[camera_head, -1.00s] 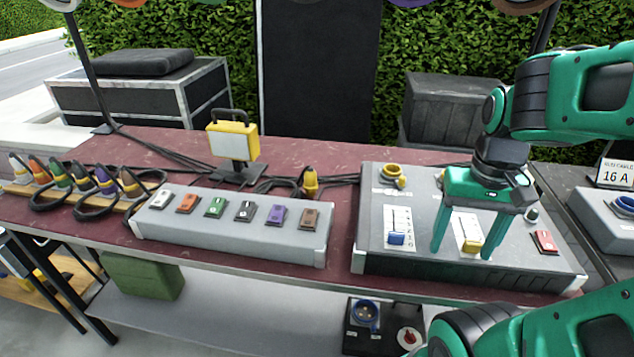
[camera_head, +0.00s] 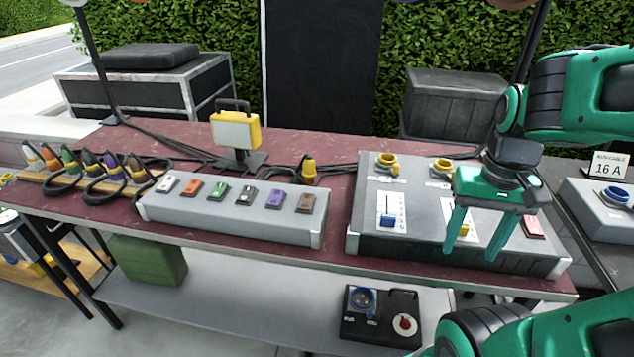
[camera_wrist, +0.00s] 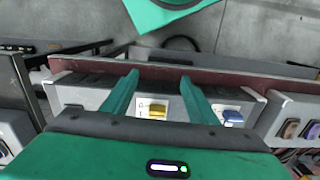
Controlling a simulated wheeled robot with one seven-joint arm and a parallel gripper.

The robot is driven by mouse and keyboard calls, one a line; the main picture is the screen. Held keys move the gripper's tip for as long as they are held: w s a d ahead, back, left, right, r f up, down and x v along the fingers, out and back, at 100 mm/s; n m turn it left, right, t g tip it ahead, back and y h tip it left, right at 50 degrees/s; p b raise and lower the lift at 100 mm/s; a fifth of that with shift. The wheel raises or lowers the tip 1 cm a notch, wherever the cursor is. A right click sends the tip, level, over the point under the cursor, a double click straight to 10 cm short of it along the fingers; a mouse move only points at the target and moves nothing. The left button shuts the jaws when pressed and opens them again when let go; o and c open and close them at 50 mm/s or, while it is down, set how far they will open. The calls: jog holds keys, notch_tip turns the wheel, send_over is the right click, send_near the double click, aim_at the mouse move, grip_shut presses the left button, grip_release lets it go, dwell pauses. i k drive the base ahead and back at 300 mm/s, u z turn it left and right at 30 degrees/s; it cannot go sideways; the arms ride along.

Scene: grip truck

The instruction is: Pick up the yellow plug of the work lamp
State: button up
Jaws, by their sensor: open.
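The yellow plug (camera_head: 309,170) stands on the red table behind the grey switch box, left of the large grey panel box. The yellow work lamp (camera_head: 237,131) stands on a dark base further back and left, with dark cable running across the table. My gripper (camera_head: 476,243) is open and empty, over the front of the panel box, well to the right of the plug. In the wrist view my open fingers (camera_wrist: 156,85) point at the panel box, with a yellow slider (camera_wrist: 157,112) and a blue slider (camera_wrist: 233,118) below. The plug cannot be made out there.
The panel box (camera_head: 400,190) has yellow sockets and sliders on top. The switch box (camera_head: 235,217) with coloured switches lies in front of the plug. Several coloured plugs (camera_head: 90,165) stand on a wooden rack at left. The table (camera_head: 300,146) is mostly clear behind.

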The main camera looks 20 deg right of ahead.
aim_at(309, 172)
jog(key=u, duration=0.05)
jog(key=k, duration=1.6)
jog(key=u, duration=0.25)
jog(key=i, duration=2.1)
jog(key=z, duration=0.15)
